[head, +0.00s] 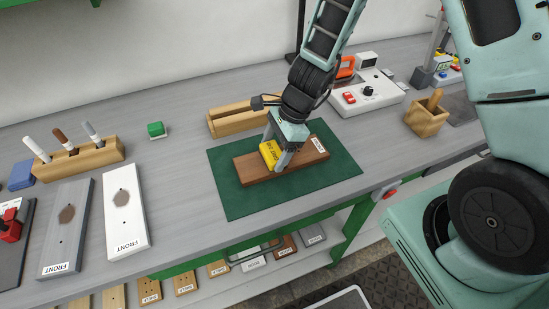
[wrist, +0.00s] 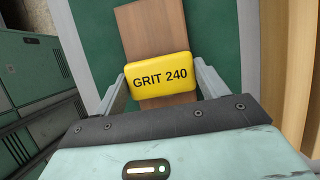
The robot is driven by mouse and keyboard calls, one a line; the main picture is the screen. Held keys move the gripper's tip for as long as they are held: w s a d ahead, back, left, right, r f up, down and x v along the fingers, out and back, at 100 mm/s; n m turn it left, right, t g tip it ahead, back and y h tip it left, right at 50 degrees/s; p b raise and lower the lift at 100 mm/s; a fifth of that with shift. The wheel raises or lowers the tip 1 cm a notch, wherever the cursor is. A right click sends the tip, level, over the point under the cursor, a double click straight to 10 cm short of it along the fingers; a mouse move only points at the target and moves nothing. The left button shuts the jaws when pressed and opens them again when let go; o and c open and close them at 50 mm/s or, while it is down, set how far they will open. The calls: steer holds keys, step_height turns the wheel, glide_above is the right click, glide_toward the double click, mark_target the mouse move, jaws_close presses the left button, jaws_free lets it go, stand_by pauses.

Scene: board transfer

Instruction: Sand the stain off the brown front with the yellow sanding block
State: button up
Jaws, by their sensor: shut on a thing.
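The brown front (head: 303,152) lies flat on a green mat (head: 235,203) in the head view, with a white label at its right end. In the wrist view the brown front (wrist: 155,30) runs away beneath the block. The yellow sanding block (head: 269,152), marked GRIT 240, is at the left half of the board. My gripper (head: 277,153) is shut on the yellow block (wrist: 160,62), one finger on each side. The block appears to rest on the board, though contact is not clear. No stain shows on the visible wood; the part under the block is hidden.
A grey front (head: 69,240) and a white front (head: 124,225), each with a brown patch, lie at the left. A wooden rack (head: 225,119) is close behind the mat.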

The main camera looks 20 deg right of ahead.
steer(key=shift+d, duration=1.6)
step_height(320, 180, up, 7)
steer(key=p, duration=0.6)
